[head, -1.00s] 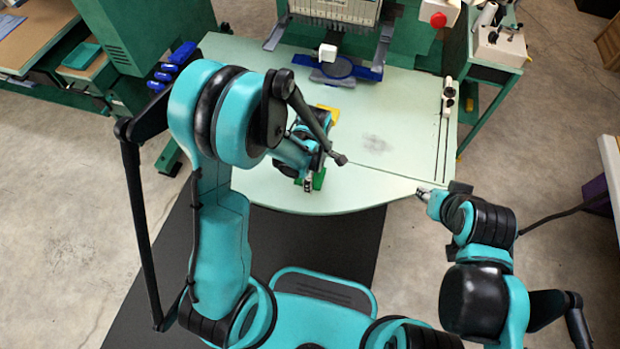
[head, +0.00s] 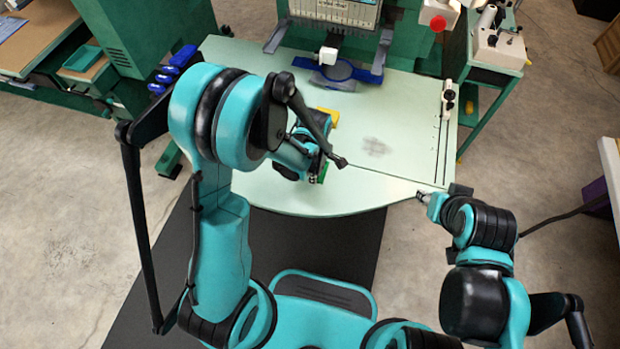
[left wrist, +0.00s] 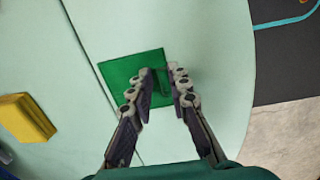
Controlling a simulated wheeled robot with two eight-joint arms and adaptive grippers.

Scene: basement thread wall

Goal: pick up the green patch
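The green patch (left wrist: 122,78) lies flat on the pale green table in the left wrist view. It is roughly square, with a darker mark near its right side. My left gripper (left wrist: 162,76) is open, its two fingers over the patch's right part with a gap between the tips. I cannot tell whether the tips touch it. In the head view my left arm hides most of the patch, and only a green sliver (head: 323,172) shows beside the left gripper (head: 314,178). My right gripper (head: 424,195) is by the table's front right edge, away from the patch; its fingers are too small to read.
A yellow block (left wrist: 27,117) lies on the table (head: 400,115) left of the patch in the left wrist view. A green machine with a blue-edged plate (head: 338,72) stands at the back. The table's right part is mostly clear, with a narrow rail (head: 443,130).

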